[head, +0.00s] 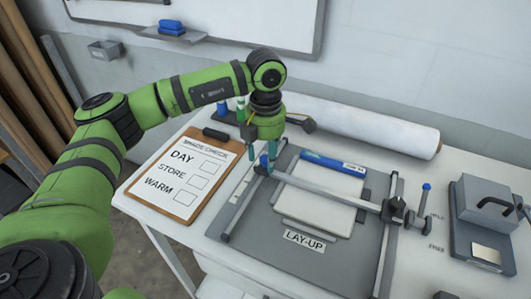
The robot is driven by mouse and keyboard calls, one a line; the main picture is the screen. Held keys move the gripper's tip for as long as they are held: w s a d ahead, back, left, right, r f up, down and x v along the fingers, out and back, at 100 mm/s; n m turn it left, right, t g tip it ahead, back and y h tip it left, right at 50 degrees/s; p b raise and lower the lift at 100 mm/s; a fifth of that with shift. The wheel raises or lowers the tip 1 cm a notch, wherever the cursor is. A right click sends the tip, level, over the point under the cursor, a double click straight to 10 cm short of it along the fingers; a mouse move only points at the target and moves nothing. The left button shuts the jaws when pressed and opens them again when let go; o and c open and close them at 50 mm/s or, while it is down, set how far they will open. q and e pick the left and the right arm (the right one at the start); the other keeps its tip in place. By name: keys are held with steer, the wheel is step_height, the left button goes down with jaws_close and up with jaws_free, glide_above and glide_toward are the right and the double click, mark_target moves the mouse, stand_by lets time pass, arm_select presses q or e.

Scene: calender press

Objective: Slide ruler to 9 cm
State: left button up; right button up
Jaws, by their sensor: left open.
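The ruler (325,190) is a grey bar lying crosswise over the lay-up board (352,252). It spans two side rails, with a dark clamp block (394,211) at its right end. A small blue knob (264,161) stands at its left end. My left gripper (262,155) points down at this left end, its teal fingers open around or close beside the blue knob; I cannot tell if they touch it. The scale marks on the left rail (237,203) are too small to read. My right gripper is not in view.
White sheets (318,207) and a blue-and-white strip (333,164) lie on the board. A clipboard (180,172) lies to the left, a white roll (365,127) behind. A grey press-like device (485,210) stands at the right. Another blue-topped post (426,188) stands right of the clamp block.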

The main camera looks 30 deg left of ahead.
arm_select(q)
step_height(320, 180, up, 12)
stand_by(0.5)
stand_by(0.3)
